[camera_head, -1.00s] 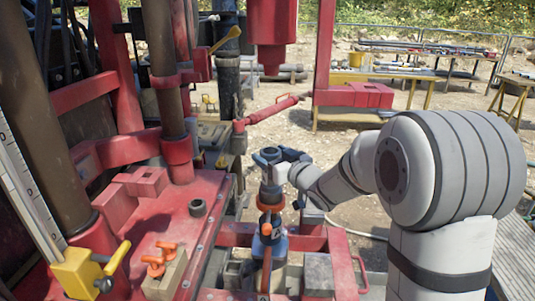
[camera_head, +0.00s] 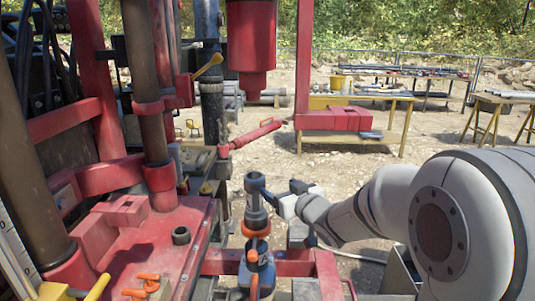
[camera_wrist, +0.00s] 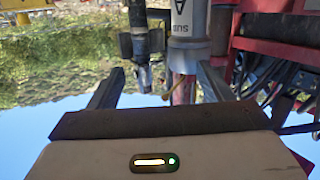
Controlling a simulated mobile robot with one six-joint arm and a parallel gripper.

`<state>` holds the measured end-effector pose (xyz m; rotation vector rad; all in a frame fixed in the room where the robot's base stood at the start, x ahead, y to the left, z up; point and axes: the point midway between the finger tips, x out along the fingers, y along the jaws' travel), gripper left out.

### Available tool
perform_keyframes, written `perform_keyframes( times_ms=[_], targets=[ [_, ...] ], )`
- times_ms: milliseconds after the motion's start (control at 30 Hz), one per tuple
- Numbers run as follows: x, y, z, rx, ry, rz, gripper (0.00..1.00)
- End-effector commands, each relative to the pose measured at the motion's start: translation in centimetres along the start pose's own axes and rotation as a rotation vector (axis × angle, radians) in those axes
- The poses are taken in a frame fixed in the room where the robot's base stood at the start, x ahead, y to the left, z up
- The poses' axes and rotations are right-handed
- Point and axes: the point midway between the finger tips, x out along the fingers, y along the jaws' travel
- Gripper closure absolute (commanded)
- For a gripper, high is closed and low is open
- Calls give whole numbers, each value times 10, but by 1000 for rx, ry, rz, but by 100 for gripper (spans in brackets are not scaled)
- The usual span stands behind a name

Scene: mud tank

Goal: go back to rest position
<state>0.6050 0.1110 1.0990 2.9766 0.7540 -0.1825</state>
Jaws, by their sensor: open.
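My gripper (camera_head: 287,195) is at the end of my arm in the head view, just right of an upright dark grey and orange pipe piece (camera_head: 255,205). In the wrist view my gripper (camera_wrist: 160,88) has its two dark fingers spread wide apart with nothing held between them. In the head view the fingers are partly turned away, and a narrow gap seems to lie between them and the pipe piece. The pipe piece stands above a red frame, its orange collar near the middle.
The red rig deck (camera_head: 150,245) with uprights fills the left. A red hanging cylinder (camera_head: 250,40) is above. Tables (camera_head: 415,75) stand farther back. Open gravel lies between.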

Motion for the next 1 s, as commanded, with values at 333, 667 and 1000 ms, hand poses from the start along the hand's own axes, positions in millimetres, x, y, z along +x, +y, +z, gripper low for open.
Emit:
perform_keyframes(
  times_ms=[333,667,1000],
  targets=[
    [-115,46,45,72,-494,394,27],
    [-251,-6,99,280,-999,444,27],
    [-305,-49,114,380,-1202,366,27]
  ],
)
